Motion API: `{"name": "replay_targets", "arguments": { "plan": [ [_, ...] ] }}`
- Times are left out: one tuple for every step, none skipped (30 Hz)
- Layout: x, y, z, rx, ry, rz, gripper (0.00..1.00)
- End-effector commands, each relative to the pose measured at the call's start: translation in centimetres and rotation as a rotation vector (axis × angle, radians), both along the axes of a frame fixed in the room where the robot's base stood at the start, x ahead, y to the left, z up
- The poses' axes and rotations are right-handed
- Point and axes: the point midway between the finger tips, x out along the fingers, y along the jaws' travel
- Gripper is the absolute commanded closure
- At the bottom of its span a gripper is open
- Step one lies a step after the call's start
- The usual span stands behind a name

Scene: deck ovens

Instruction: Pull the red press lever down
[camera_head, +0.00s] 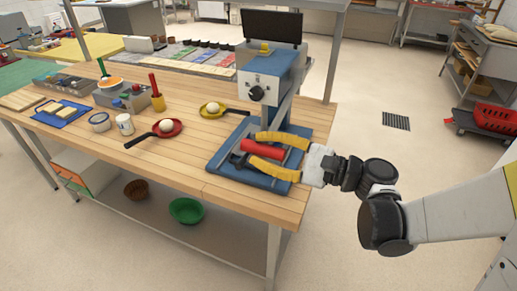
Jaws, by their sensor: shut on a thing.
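The press is a blue machine (270,75) with a black knob on its front. It stands on a blue base (222,163) at the right end of the wooden table. Its red press lever (262,149) shows as a thick red cylinder, low over the base and lying roughly crosswise. My gripper (254,147) reaches in from the right. Its two yellow fingers lie on either side of the red lever and are shut on it. The lever's link to the press is partly hidden by the upper finger.
Open floor lies right of the table.

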Motion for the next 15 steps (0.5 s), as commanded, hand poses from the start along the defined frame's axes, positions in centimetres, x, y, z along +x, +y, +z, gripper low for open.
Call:
{"name": "replay_targets", "arguments": {
  "plan": [
    [0.07, -0.15, -0.8, -0.02, 0.006, -0.005, 1.0],
    [0.07, -0.16, -0.81, -0.02, 0.006, -0.005, 1.0],
    [0.07, -0.16, -0.83, -0.02, 0.006, -0.005, 1.0],
    [0.06, -0.16, -0.84, -0.02, 0.006, -0.005, 1.0],
    [0.06, -0.17, -0.85, -0.019, 0.006, -0.006, 1.0],
    [0.05, -0.16, -0.86, -0.019, 0.006, -0.006, 0.69],
    [0.05, -0.17, -0.89, -0.02, 0.006, -0.005, 0.6],
    [0.07, -0.18, -0.89, -0.02, 0.006, -0.006, 0.52],
    [0.1, -0.18, -0.87, -0.02, 0.006, -0.007, 0.52],
    [0.11, -0.19, -0.86, -0.02, 0.006, -0.007, 0.52],
    [0.13, -0.18, -0.84, -0.02, 0.006, -0.007, 0.52],
    [0.14, -0.19, -0.83, -0.02, 0.006, -0.007, 0.52],
    [0.15, -0.19, -0.82, -0.02, 0.006, -0.008, 0.52],
    [0.15, -0.19, -0.81, -0.021, 0.005, -0.008, 0.52],
    [0.16, -0.18, -0.79, -0.021, 0.005, -0.008, 0.52]
  ]
}}
